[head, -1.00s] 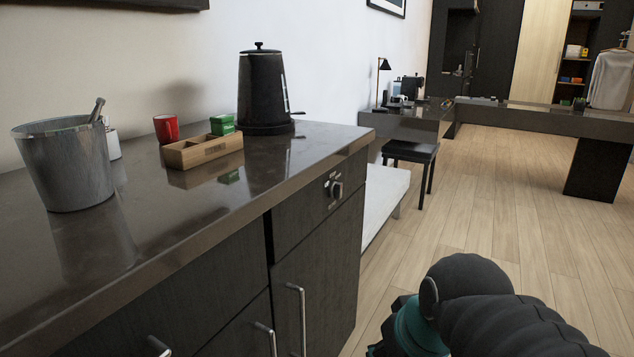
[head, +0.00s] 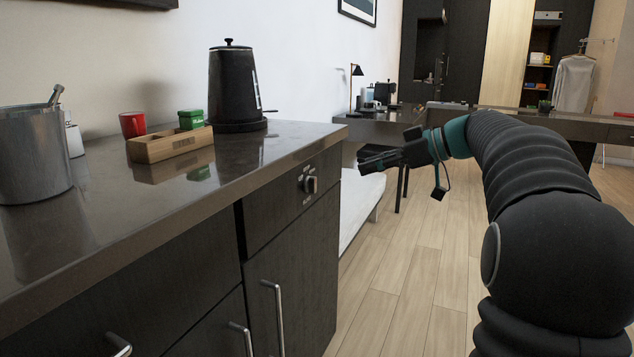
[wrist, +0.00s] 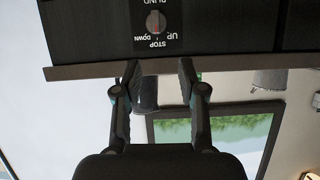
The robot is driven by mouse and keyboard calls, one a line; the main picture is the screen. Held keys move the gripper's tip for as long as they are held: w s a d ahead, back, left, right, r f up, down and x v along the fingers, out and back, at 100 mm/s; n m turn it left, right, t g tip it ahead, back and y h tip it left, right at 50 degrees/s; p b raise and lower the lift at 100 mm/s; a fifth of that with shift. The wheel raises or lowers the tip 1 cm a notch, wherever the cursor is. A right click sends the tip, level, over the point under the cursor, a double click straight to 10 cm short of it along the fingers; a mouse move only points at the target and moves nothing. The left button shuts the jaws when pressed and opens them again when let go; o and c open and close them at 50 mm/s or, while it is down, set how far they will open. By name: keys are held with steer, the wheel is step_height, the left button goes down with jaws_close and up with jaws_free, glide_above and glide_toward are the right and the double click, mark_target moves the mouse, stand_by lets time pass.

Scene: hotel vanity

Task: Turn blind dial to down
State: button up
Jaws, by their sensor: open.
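The blind dial (head: 311,185) is a small silver knob on a black labelled plate, high on the dark cabinet front just under the counter edge. I cannot tell for sure which word the mark points at. My gripper (head: 364,160) is to the right of the dial, apart from it. In the wrist view my gripper (wrist: 159,72) is open and empty, its fingers below the dial in the picture.
The counter edge (head: 200,190) runs above the dial. On the counter are a black kettle (head: 236,90), a wooden box (head: 170,144), a green box (head: 191,119), a red cup (head: 132,124) and a metal bucket (head: 32,155). Cabinet handles (head: 277,318) stick out below. The floor to the right is open.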

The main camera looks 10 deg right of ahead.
mark_target(316, 178)
steer(key=x, duration=1.3)
steer(key=shift+w+a+r, duration=0.1)
steer(key=shift+w+r, duration=0.05)
steer(key=shift+w, duration=0.25)
jaws_close()
